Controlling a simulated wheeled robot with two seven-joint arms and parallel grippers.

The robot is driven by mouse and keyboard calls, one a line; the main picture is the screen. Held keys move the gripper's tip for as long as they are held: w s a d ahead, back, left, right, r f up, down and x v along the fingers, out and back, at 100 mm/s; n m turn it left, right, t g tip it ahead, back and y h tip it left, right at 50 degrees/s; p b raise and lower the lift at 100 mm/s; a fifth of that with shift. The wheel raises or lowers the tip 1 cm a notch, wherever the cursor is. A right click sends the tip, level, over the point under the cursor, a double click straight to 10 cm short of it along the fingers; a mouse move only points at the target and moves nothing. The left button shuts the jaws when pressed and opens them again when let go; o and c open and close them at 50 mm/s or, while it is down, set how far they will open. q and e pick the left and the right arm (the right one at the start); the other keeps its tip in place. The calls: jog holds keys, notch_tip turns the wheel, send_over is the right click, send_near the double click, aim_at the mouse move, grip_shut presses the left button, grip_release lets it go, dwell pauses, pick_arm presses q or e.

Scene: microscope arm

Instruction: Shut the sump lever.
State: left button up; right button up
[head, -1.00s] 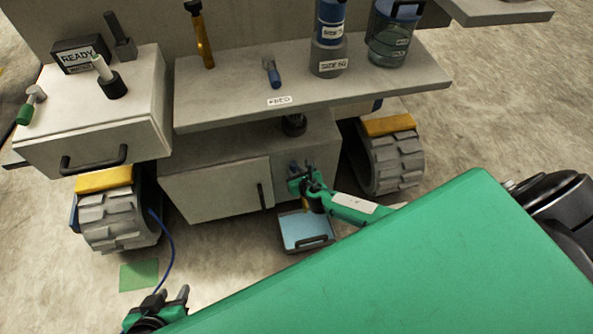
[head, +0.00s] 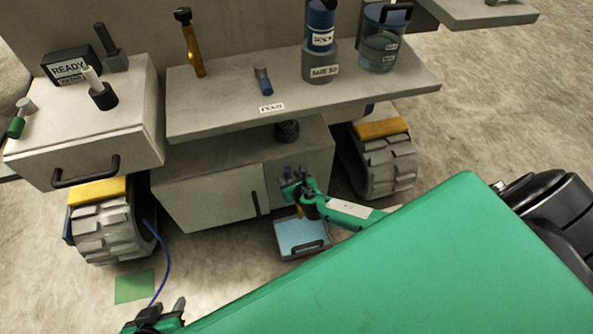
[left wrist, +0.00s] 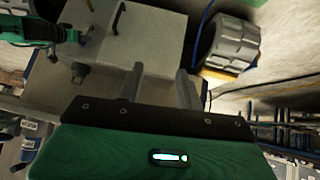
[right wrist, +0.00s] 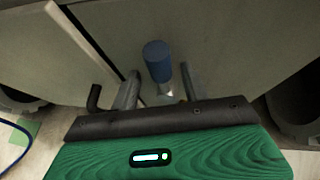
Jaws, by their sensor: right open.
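The sump lever has a blue grip (right wrist: 157,58) and a pale metal part below it, seen in the right wrist view against a grey cabinet panel. Its blue end also shows in the head view (head: 287,173), on the right part of the low cabinet front. My right gripper (head: 297,190) is at that panel; in the right wrist view its fingers (right wrist: 159,90) are apart, with the lever between and just beyond them. I cannot tell whether they touch it. My left gripper (head: 166,309) is low in the head view, its fingers (left wrist: 160,84) apart and empty.
A blue tray (head: 290,252) lies on the floor below the panel. The cabinet door (head: 210,198) with a black handle is left of the panel. A shelf (head: 400,88) overhangs above. Tracked wheels (head: 383,165) stand either side. A blue hose (head: 165,255) runs down at left.

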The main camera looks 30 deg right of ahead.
pick_arm(q)
jog(key=s+a+g+y+p, duration=0.2)
jog(key=s+a+g+p, duration=0.1)
jog(key=a+p, duration=0.1)
jog(key=shift+s+a+f+n+g, duration=0.15)
jog(key=shift+a+f+n+g, duration=0.15)
jog(key=shift+a+f+g, duration=0.25)
pick_arm(e)
jog(key=v, duration=1.3)
jog(key=shift+r, duration=0.15)
pick_arm(q)
jog(key=shift+a+r, duration=0.1)
pick_arm(e)
jog(key=shift+s, duration=0.1)
